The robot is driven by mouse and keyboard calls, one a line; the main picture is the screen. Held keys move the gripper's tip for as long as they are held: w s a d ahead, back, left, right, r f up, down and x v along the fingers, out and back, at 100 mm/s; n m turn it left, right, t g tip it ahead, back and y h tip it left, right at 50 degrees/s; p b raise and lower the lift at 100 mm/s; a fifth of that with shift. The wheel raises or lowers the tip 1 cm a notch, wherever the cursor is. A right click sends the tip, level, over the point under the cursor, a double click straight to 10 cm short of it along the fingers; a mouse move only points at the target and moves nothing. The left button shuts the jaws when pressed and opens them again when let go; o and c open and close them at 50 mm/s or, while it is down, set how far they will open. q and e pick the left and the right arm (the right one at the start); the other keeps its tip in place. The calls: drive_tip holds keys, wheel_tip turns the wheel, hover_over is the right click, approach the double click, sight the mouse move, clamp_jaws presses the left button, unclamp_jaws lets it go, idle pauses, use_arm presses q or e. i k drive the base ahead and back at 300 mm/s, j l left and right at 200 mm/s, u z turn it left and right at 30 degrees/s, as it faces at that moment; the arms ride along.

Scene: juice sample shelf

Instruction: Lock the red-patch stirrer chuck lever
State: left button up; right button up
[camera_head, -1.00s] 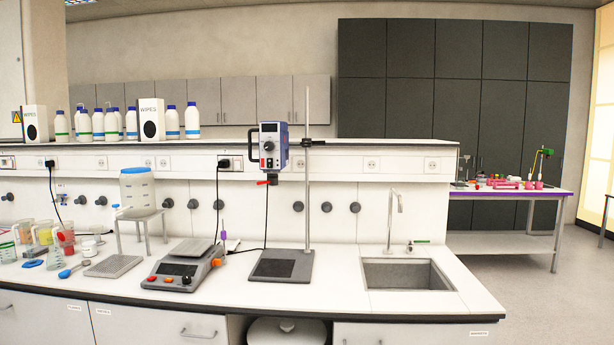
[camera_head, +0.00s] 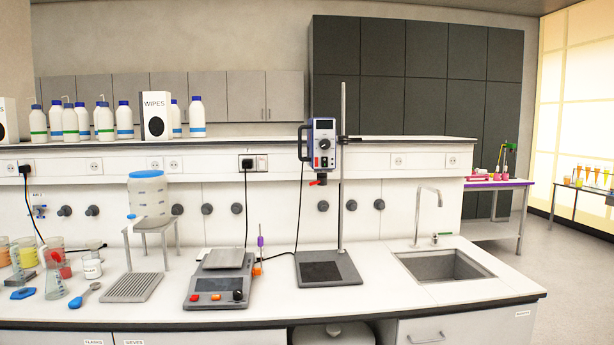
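The overhead stirrer (camera_head: 323,142) is a blue and grey motor unit with a dark display and a knob. It is clamped to a tall upright metal rod (camera_head: 341,210) that rises from a dark base plate (camera_head: 327,271). A small red lever (camera_head: 318,183) sticks out at the chuck under the motor, pointing to the left. Whether it is locked cannot be told at this size. Neither of my grippers shows in the head view.
A sink (camera_head: 440,266) with a tap is to the right. The bench front between hotplate and sink is mostly clear.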

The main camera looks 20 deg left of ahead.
sight(321, 178)
drive_tip(key=k+j, duration=0.1)
drive_tip(key=j, duration=0.3)
drive_tip(key=k+j, duration=0.1)
drive_tip(key=j, duration=0.25)
drive_tip(key=k+j, duration=0.1)
drive_tip(key=j, duration=0.3)
drive_tip(key=k+j, duration=0.1)
drive_tip(key=j, duration=0.3)
drive_tip(key=k+j, duration=0.1)
drive_tip(key=j, duration=0.25)
drive_tip(key=k+j, duration=0.1)
drive_tip(key=j, duration=0.3)
drive_tip(key=i, duration=0.1)
